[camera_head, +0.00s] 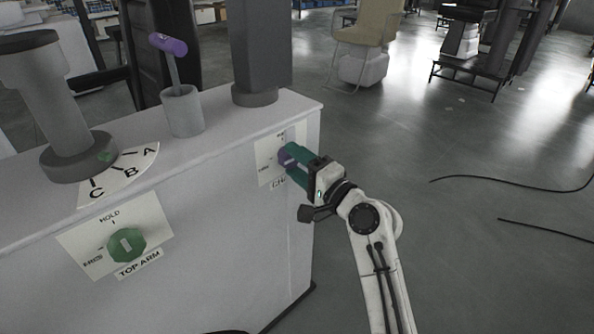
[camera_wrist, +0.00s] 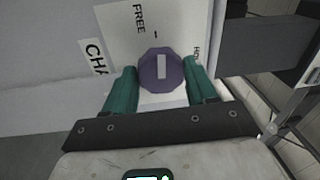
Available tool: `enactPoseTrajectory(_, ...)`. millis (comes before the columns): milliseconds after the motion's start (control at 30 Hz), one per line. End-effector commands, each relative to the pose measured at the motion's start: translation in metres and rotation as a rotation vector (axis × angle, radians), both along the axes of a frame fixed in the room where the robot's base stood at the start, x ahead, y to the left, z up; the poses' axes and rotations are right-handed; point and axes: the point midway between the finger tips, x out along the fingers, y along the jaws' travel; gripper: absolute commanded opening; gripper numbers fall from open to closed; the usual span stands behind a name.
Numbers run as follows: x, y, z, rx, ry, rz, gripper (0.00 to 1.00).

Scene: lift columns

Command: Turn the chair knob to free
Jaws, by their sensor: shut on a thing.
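The chair knob is a purple eight-sided knob (camera_wrist: 150,76) with a white bar on its face, mounted on a white label plate (camera_wrist: 118,40). My gripper (camera_wrist: 162,70) has its green fingers on either side of the knob, shut on it. In the wrist view, FREE is printed above the knob with a short tick, and HOLD is at the right, partly hidden by a finger. The white bar runs up and down, roughly in line with the tick by FREE. In the head view, my gripper (camera_head: 292,160) is at the plate on the cabinet's right end, hiding most of the knob.
The grey cabinet (camera_head: 200,230) carries a green TOP ARM knob (camera_head: 126,245) on the front left. On top stand a purple-handled lever (camera_head: 168,45), a dark column (camera_head: 260,50) and a grey post (camera_head: 45,95). Open floor lies right, with cables (camera_head: 520,187).

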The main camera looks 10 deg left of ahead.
Motion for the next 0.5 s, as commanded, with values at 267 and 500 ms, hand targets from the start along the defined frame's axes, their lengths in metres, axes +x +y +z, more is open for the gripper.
enactPoseTrajectory(267, -0.0006, 0.0006, -0.0031, -0.053, -0.061, 0.003, 0.26)
enactPoseTrajectory(500, -0.0006, 0.0007, -0.0026, -0.062, -0.073, 0.003, 0.26)
